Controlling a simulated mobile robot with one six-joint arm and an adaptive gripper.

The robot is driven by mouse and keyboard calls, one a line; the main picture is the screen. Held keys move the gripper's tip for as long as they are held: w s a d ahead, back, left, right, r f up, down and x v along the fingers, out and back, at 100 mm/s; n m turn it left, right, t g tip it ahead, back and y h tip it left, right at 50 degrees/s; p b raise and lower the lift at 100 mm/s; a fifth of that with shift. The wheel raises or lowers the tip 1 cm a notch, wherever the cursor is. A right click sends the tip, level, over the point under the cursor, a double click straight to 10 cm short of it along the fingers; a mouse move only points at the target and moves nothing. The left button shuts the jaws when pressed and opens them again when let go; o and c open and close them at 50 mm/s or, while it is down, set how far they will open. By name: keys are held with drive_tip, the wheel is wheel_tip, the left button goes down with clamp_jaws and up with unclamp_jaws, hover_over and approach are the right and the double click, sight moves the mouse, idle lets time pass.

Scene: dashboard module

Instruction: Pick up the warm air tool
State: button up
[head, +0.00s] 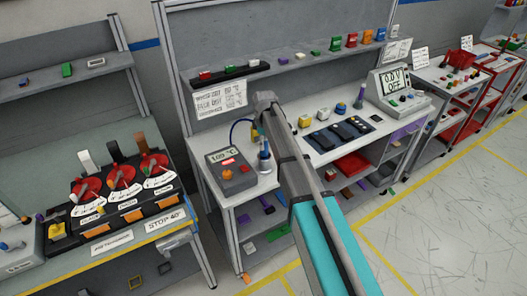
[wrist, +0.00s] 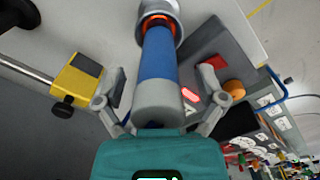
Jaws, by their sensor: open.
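The warm air tool (wrist: 158,55) has a blue grip and a grey end. In the wrist view it stands in a grey holder (wrist: 172,8) with an orange ring at its mouth. My gripper (wrist: 165,82) is open, with one finger on each side of the tool's grey end; gaps show between the fingers and the tool. In the head view the tool (head: 264,160) stands at the right side of the grey station (head: 231,172), which has a display and an orange knob. My arm comes over it from the right and mostly hides the gripper.
The station sits on a white bench (head: 283,178). A blue cable (head: 235,127) loops behind it. A yellow block with a dark knob (wrist: 77,82) lies left of the gripper in the wrist view. A black tray (head: 338,133) and a meter (head: 402,92) stand further right.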

idle(0.4)
drive_tip(key=c, duration=1.2)
drive_tip(key=shift+r, duration=0.15)
wheel_tip(320, 180, up, 10)
drive_tip(key=p, duration=1)
drive_tip(key=shift+r+p, duration=4.15)
drive_tip(key=shift+p, duration=0.15)
drive_tip(key=shift+f, duration=0.2)
